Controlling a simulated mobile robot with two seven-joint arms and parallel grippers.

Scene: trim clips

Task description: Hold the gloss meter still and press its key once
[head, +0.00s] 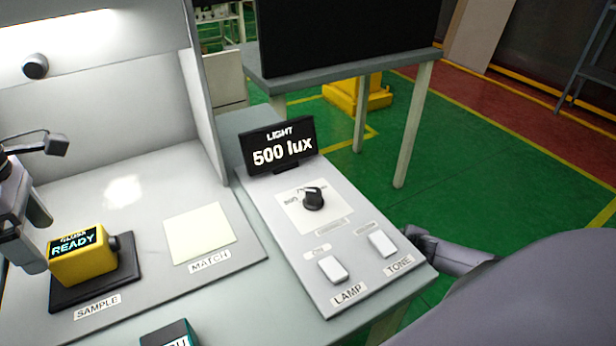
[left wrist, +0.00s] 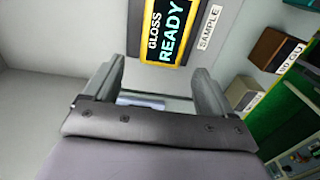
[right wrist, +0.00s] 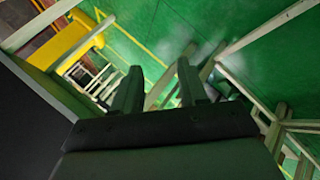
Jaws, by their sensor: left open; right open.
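The yellow gloss meter (head: 84,262) stands on a dark pad at the SAMPLE label, and its screen reads READY. A dark round knob-like part (head: 125,247) sticks out of its right side; I cannot tell if it is the key. My left gripper (head: 28,240) is beside the meter's left side, and its fingers are apart. In the left wrist view the meter (left wrist: 168,30) shows beyond the open, empty fingers (left wrist: 158,80). My right gripper (head: 415,240) is past the right edge of the light panel, partly hidden by my arm. In the right wrist view its fingers (right wrist: 160,85) are open and empty.
A cream MATCH card (head: 200,233) lies right of the meter. The light panel (head: 300,220) carries a 500 lux display (head: 279,146), a black dial (head: 313,198), and LAMP and TONE switches. A dark teal-edged box (head: 170,334) is at the front edge. The booth wall (head: 203,90) rises behind.

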